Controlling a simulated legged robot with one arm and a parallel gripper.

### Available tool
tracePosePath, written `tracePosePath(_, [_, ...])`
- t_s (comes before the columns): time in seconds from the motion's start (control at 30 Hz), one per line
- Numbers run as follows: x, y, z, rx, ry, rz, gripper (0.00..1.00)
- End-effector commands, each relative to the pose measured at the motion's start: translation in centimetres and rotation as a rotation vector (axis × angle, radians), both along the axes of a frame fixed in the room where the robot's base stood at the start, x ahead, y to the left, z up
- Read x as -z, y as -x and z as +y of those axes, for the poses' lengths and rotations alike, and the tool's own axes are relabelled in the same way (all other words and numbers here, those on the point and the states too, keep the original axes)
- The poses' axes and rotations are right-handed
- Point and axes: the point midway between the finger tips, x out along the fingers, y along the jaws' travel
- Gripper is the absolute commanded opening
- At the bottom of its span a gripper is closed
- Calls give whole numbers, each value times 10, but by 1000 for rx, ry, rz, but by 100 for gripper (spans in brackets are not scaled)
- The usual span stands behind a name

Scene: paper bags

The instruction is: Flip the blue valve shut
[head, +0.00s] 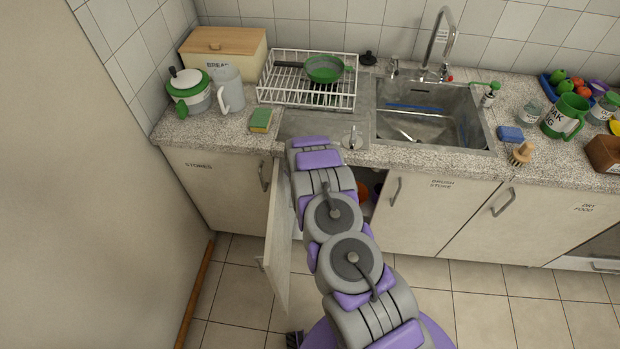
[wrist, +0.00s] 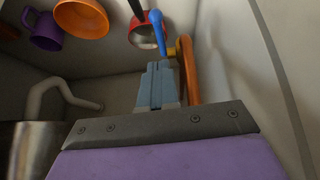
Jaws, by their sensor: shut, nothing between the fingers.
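In the wrist view a blue valve lever (wrist: 158,32) stands out from the top of an orange-brown pipe (wrist: 189,75) inside a cupboard. The lever has a rounded end at the top of the picture and runs down to the pipe. My gripper (wrist: 158,66) is shut and empty, with its grey fingertips just below the lever's lower end and left of the pipe. I cannot tell whether they touch. In the head view my arm reaches into the open cupboard under the sink, and my gripper and the valve are hidden.
A pale bent pipe (wrist: 62,95) is at left. The open cupboard door (head: 280,240) stands left of my arm, below the counter (head: 215,130).

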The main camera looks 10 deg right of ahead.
Motion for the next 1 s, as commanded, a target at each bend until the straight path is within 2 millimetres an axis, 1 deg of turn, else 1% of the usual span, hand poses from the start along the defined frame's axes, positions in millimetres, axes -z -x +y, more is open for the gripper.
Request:
tracePosePath(0.03, [9,-2,-1,0,0,3,0])
tracePosePath(0.13, [19,-8,-3,-4,-1,1,0])
tracePosePath(0.2, [31,-5,-3,-4,-3,1,0])
tracePosePath(0.4, [49,-1,-6,-4,-6,1,0])
tracePosePath(0.57, [53,0,-4,-2,-5,1,0])
tracePosePath(1.0, [53,1,-1,-3,0,-4,0])
